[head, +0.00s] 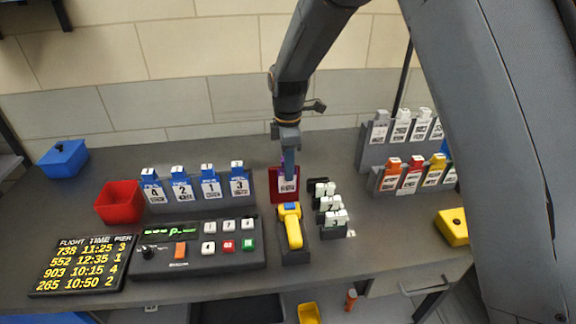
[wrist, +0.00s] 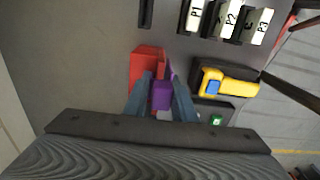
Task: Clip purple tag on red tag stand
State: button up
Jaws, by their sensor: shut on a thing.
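The red tag stand (head: 275,197) stands on the grey counter near the middle of the head view. It also shows in the wrist view (wrist: 146,63), just beyond my fingertips. My gripper (head: 289,168) points down over the stand. In the wrist view my gripper (wrist: 161,88) is shut on the purple tag (wrist: 161,97), which sits between the two blue-grey fingers. The tag is at the stand, overlapping it in both views. Whether it is clipped on or only held against it I cannot tell. In the head view the fingers hide most of the tag.
A yellow scanner (head: 291,228) lies right in front of the stand. Racks of blue tags (head: 210,183) stand to the left, a rack of coloured tags (head: 414,175) to the right. Small black-and-white blocks (head: 331,207) are close on the right. A red bin (head: 120,202) is farther left.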

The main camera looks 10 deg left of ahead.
jog(key=o, duration=1.2)
jog(key=shift+c, duration=0.2)
notch_tip(320, 180, up, 8)
jog(key=shift+f+b, duration=0.25)
jog(key=shift+b, duration=0.95)
jog(key=s+d+f+m, duration=0.2)
jog(key=s+d+m, duration=0.8)
jog(key=d, duration=0.3)
jog(key=s+d+f+m+t, duration=0.1)
jog(key=s+d+f+m, duration=0.1)
jog(key=s+d+m, duration=0.9)
jog(key=d, duration=0.3)
jog(key=shift+f, duration=0.3)
jog(key=shift+w, duration=0.1)
